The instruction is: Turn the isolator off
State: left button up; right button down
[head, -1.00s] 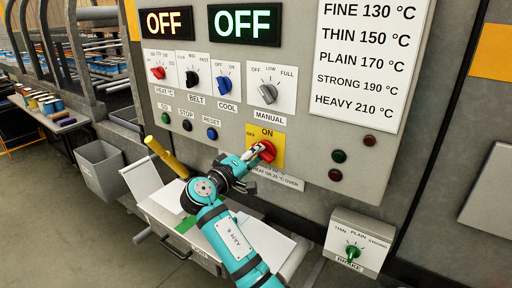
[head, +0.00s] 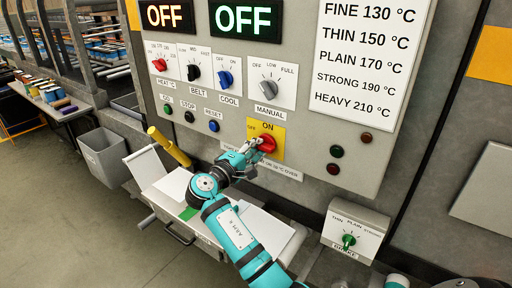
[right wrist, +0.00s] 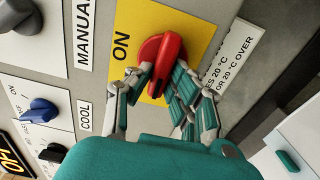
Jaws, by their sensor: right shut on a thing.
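The isolator is a red rotary knob (head: 267,143) on a yellow plate (head: 279,130) marked ON at the top and OFF at the left. My right gripper (head: 258,146) is at the knob, with its fingers on either side of the red handle. In the right wrist view the gripper (right wrist: 165,92) is shut on the handle of the red knob (right wrist: 162,55). There the handle lies roughly across the plate, its narrow end toward the plate's OFF side. The fingers partly hide the knob and plate.
Above are the heat, belt and cool knobs, the manual knob (head: 269,88) and two displays reading OFF. Several push buttons sit left of the plate. A brake box (head: 352,232) is at lower right. A grey bin (head: 103,155) stands left, with open floor before it.

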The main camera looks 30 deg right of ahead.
jog(key=c, duration=1.2)
grip_release()
jog(key=shift+c, duration=0.2)
jog(key=shift+a, duration=0.15)
jog(key=v, duration=1.1)
jog(key=shift+s+a, duration=0.15)
jog(key=shift+a, duration=0.2)
jog(key=shift+f, duration=0.1)
